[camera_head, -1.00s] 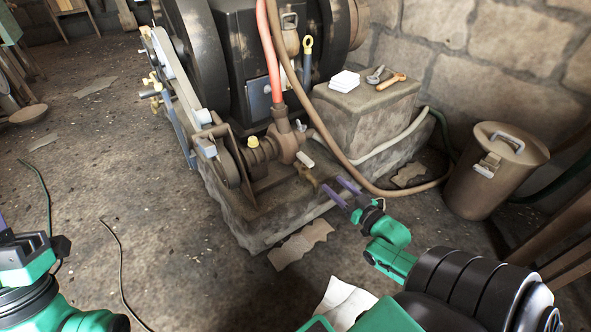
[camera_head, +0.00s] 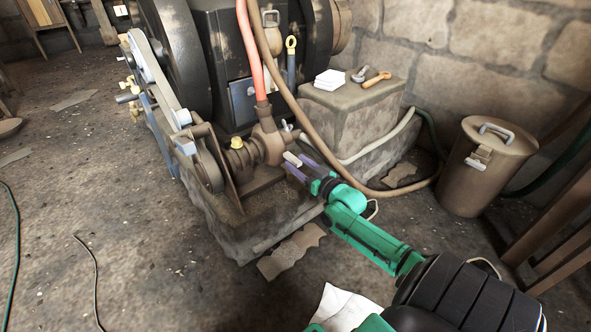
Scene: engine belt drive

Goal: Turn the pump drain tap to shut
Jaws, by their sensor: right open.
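The pump (camera_head: 268,143) is a rusty brown body on the stone plinth, with a red hose rising from its top. The drain tap's pale lever (camera_head: 292,159) shows at the pump's right side. My right gripper (camera_head: 294,167) reaches in from the lower right, its purple fingers open and right at the lever. The lever's end appears between or just in front of the fingertips; I cannot tell whether they touch it. The fingers and wrist hide the lower part of the tap. My left gripper is out of view.
A brown hose (camera_head: 341,172) loops close behind my right gripper. A stone block (camera_head: 352,115) carries a white stack and tools. A lidded bin (camera_head: 482,172) stands at the right. The belt guard and pulleys lie left of the pump. The floor at left is mostly clear.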

